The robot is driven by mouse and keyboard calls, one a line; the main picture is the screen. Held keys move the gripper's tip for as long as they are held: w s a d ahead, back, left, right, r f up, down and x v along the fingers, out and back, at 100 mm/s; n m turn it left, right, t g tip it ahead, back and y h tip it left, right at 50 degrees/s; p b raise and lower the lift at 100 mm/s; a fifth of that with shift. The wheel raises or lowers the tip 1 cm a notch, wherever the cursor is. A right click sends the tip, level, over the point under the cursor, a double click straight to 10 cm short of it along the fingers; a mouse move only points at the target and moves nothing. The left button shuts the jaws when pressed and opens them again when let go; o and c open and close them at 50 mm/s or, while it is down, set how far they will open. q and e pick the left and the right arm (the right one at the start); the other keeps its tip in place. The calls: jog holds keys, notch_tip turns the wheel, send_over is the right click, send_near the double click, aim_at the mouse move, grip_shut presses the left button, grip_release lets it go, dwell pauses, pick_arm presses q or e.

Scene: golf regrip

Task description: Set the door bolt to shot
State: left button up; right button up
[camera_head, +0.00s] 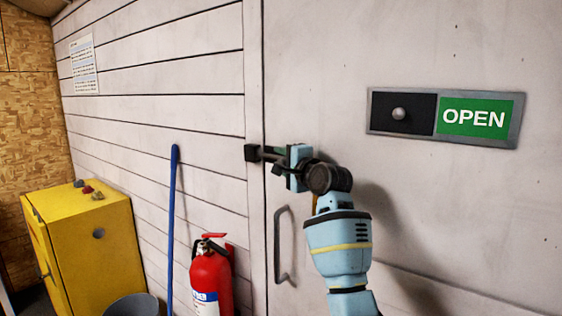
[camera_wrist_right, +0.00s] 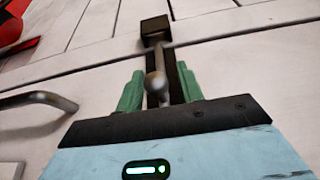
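The door bolt (camera_head: 267,154) is a dark fitting at the left edge of the pale door (camera_head: 340,50). Its black keep (camera_head: 251,153) sits on the frame across the gap; it also shows in the right wrist view (camera_wrist_right: 154,26). A grey round knob (camera_wrist_right: 155,84) stands on the bolt. My right gripper (camera_head: 282,156) is at the bolt; its green fingers (camera_wrist_right: 160,72) stand on either side of the knob, with gaps visible beside it. It appears open. A grey rod runs from the knob toward the keep; how far it enters is unclear. My left gripper is not in view.
A door handle (camera_head: 281,245) is just below my right gripper. An OPEN sign (camera_head: 474,118) with a slider is to the right. A red extinguisher (camera_head: 212,275), blue pole (camera_head: 172,230), bucket (camera_head: 132,306) and yellow cabinet (camera_head: 95,245) stand to the left.

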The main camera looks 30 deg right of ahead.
aim_at(261, 154)
jog(key=shift+w, duration=0.3)
grip_shut()
jog(key=w, duration=0.1)
jog(key=w+a, duration=0.1)
jog(key=w, duration=0.2)
jog(key=shift+a, duration=0.4)
jog(key=shift+r, duration=0.1)
jog(key=shift+w, duration=0.1)
